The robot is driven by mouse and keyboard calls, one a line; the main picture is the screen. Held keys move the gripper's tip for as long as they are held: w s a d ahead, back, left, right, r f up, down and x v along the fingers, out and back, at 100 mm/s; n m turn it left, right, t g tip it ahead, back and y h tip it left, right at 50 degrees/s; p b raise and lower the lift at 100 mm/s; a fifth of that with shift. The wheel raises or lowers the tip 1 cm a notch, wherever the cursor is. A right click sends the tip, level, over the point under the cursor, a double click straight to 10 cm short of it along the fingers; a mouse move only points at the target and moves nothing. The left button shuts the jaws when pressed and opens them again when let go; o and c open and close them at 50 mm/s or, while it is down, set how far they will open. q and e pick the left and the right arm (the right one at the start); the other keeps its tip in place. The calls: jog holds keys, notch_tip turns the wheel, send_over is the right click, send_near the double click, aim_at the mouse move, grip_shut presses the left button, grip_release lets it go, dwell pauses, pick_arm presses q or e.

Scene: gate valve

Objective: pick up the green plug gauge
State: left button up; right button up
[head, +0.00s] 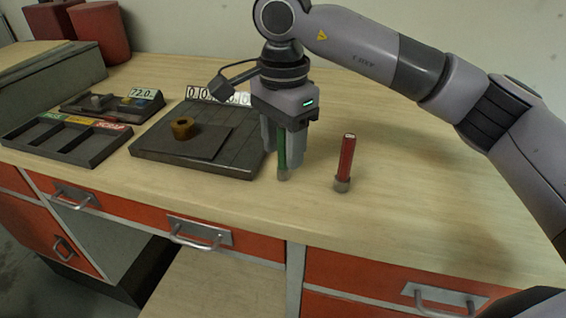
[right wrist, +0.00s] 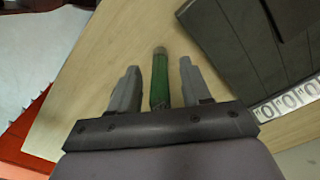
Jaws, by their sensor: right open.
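The green plug gauge (head: 282,152) stands upright on the wooden bench, with a grey metal lower end. My right gripper (head: 284,148) is above and around it, pointing down, its fingers on either side of the green handle. My left gripper is not in view.
A red plug gauge (head: 346,162) stands close to the right. A dark plate (head: 240,165) with a brass ring (head: 183,128) lies to the left. A compartment tray (head: 90,155) and a gauge with a display (head: 142,92) are farther left. The bench at right is clear.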

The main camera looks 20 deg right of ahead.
jog(key=shift+c, duration=0.3)
grip_shut()
jog(key=shift+r, duration=0.1)
